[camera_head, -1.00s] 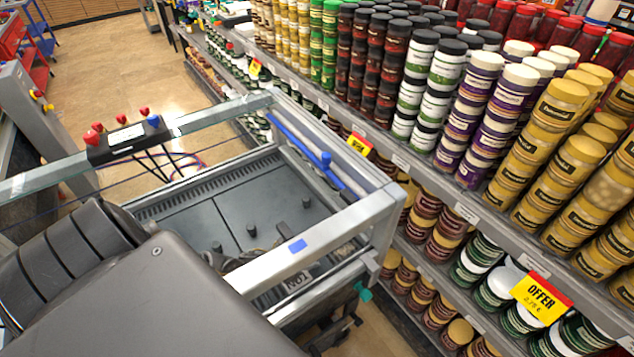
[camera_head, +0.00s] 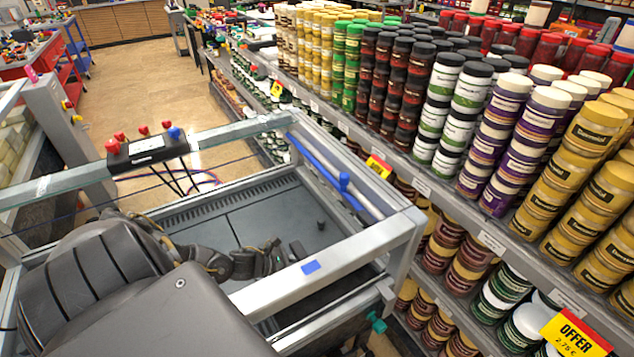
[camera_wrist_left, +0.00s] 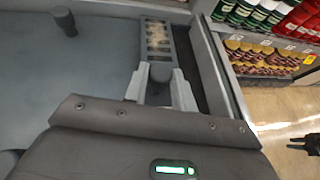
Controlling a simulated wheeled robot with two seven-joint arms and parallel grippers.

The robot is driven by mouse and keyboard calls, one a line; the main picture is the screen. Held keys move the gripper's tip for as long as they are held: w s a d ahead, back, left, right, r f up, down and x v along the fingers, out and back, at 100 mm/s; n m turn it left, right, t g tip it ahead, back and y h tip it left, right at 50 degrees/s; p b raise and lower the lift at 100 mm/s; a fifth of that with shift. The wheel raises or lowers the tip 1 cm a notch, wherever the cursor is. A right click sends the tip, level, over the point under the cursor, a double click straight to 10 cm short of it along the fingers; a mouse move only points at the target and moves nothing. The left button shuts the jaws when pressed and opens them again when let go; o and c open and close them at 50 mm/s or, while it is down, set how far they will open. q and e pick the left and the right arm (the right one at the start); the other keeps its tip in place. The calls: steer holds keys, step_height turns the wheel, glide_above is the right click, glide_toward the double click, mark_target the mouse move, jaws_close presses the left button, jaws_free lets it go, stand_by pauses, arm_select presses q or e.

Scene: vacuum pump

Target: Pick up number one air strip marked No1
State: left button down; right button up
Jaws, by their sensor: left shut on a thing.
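My left gripper (camera_wrist_left: 160,92) has its two pale fingers closed on the dark round knob (camera_wrist_left: 160,73) at the near end of a grey strip with a row of openings, the air strip (camera_wrist_left: 157,35). The strip lies along the right side of the dark pump bed in the left wrist view. No No1 marking is readable on it now. In the head view, my left arm reaches over the bed and its gripper (camera_head: 285,256) is low inside the frame; the fingers are hard to make out there. My right gripper is not identifiable in view.
A bar with red and blue knobs (camera_head: 147,145) crosses the far left. Short posts (camera_head: 320,224) stand on the bed. Shelves of jars (camera_head: 455,125) stand close on the right.

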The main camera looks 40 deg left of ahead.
arm_select(q)
steer(key=a+b, duration=0.1)
steer(key=a, duration=0.2)
steer(key=a+b, duration=0.1)
steer(key=a, duration=0.2)
steer(key=a+b, duration=0.1)
steer(key=a, duration=0.2)
steer(key=shift+s+a, duration=0.25)
steer(key=shift+a, duration=0.05)
steer(key=shift+a+r+b, duration=0.1)
steer(key=shift+a+b, duration=0.25)
steer(key=shift+a, duration=0.3)
